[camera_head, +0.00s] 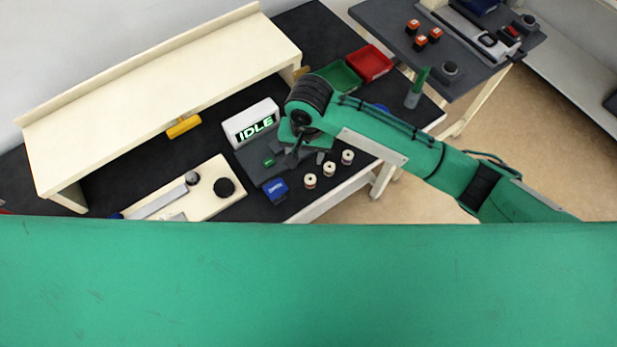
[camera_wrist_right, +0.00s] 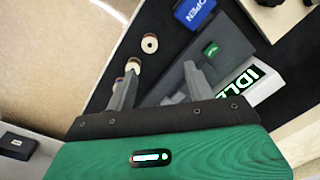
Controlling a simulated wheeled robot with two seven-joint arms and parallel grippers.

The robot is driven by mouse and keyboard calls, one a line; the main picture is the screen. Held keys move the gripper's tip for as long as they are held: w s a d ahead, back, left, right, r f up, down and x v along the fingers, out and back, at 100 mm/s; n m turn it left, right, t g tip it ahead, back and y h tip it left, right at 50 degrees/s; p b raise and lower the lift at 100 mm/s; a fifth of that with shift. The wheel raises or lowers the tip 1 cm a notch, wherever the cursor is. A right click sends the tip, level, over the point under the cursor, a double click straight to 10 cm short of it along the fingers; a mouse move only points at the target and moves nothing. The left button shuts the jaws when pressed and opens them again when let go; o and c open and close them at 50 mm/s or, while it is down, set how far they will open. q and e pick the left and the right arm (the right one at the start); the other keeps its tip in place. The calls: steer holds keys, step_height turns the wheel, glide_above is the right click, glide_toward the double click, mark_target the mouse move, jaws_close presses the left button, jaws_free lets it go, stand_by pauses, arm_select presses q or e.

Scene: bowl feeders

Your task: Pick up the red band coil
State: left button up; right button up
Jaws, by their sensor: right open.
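Three pale coils stand in a row near the table's front edge in the head view: a left one (camera_head: 310,181), a middle one (camera_head: 329,169) and a right one (camera_head: 347,157). Their band colours are too small to tell apart. In the wrist view one coil (camera_wrist_right: 149,43) shows whole, with a reddish-brown ring; another coil (camera_wrist_right: 132,65) sits just past the left finger's tip, and the finger partly hides the area below it. My right gripper (camera_wrist_right: 160,70) is open and empty, above the grey fixture beside the coils. My left gripper is out of view.
The grey fixture (camera_head: 247,160) has an IDLE display (camera_head: 252,124) behind it and a blue block (camera_head: 275,189) in front. Green (camera_head: 338,78) and red (camera_head: 370,63) bins stand at the back right. A cream shelf (camera_head: 160,85) overhangs the table's left part.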

steer(key=p, duration=0.2)
glide_above(310, 179)
steer(key=shift+h, duration=0.3)
steer(key=f, duration=0.8)
steer(key=shift+w+a, duration=0.25)
steer(key=shift+a, duration=0.1)
steer(key=f, duration=0.1)
steer(key=f+p, duration=0.1)
steer(key=f, duration=0.2)
steer(key=shift+s+d+p, duration=0.25)
steer(key=shift+d+p, duration=0.05)
steer(key=shift+d, duration=0.1)
steer(key=shift+f, duration=0.6)
steer(key=c, duration=1)
steer(key=shift+r, duration=0.1)
steer(key=shift+c, duration=0.2)
